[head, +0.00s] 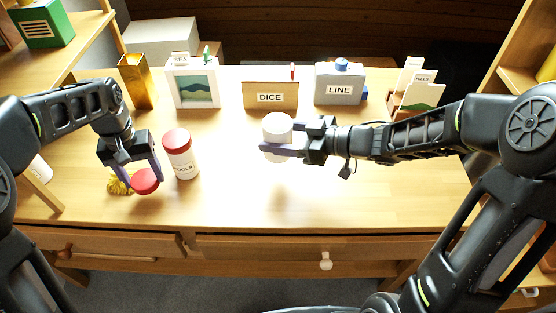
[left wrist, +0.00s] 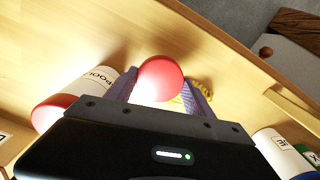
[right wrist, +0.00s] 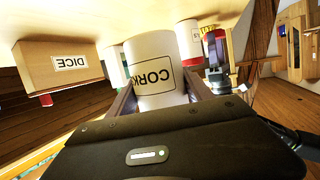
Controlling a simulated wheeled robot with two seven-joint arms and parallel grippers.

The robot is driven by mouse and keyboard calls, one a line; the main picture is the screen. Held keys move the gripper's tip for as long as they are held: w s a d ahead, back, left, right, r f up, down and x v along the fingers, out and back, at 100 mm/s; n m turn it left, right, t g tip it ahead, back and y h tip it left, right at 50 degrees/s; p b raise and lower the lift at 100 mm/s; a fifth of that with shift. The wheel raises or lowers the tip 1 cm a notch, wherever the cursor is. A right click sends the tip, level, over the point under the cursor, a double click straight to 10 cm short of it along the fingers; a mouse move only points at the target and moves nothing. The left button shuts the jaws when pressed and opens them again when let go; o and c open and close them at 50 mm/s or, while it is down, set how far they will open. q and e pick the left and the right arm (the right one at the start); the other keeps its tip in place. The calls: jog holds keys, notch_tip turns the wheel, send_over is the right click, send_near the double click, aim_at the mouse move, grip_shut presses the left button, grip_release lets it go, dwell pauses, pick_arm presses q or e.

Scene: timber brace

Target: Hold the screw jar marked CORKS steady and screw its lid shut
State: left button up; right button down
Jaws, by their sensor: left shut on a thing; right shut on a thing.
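The white screw jar marked CORKS (head: 278,128) is between the fingers of my right gripper (head: 282,139), which is shut on it. Its label (right wrist: 155,78) shows in the right wrist view. The jar's top looks pale in the head view; I cannot tell if it is open. My left gripper (head: 143,184) is shut on a round red lid (head: 146,181), left of the jar and apart from it. The lid also shows between the fingers in the left wrist view (left wrist: 161,76).
A white jar with a red lid (head: 180,155) stands between my grippers. A yellow tangle (head: 118,186) lies beside the left gripper. The front middle is clear.

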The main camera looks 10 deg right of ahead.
aim_at(278, 171)
jog(key=shift+f, duration=1.55)
jog(key=shift+f+b, duration=0.6)
jog(key=shift+f, duration=1.3)
jog(key=shift+f, duration=0.2)
jog(key=shift+c, duration=2.1)
grip_release()
jog(key=shift+r, duration=0.15)
jog(key=shift+r, duration=0.15)
jog(key=p+v, duration=0.1)
jog(key=v, duration=1.1)
